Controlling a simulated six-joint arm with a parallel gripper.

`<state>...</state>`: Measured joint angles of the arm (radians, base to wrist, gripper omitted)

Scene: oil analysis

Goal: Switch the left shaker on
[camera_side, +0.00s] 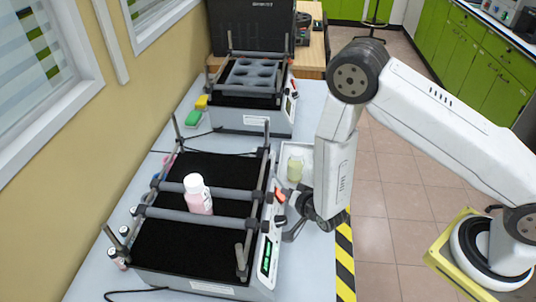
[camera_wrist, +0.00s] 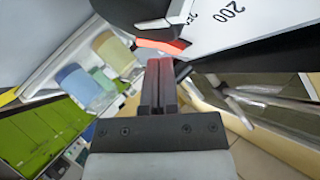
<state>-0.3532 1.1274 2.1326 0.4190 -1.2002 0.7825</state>
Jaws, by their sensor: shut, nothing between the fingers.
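The near shaker (camera_side: 190,250) has a black platform, grey bars and a white control panel along its right side. Its green display (camera_side: 266,257) is lit. An orange-red switch (camera_side: 280,194) is on the panel, and it shows glowing red in the wrist view (camera_wrist: 163,46). My gripper (camera_side: 289,207) is at this switch; in the wrist view its dark fingers (camera_wrist: 160,62) are shut and empty. Their tips are at or just short of the switch, with a red glow on them; contact is unclear. The far shaker (camera_side: 250,120) carries a grey tray with round holes.
A white tray (camera_side: 308,152) with a yellowish bottle (camera_side: 295,168) is beside my arm. Small bottles (camera_side: 118,259) stand by the wall. Scale numbers (camera_wrist: 230,9) show on the panel.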

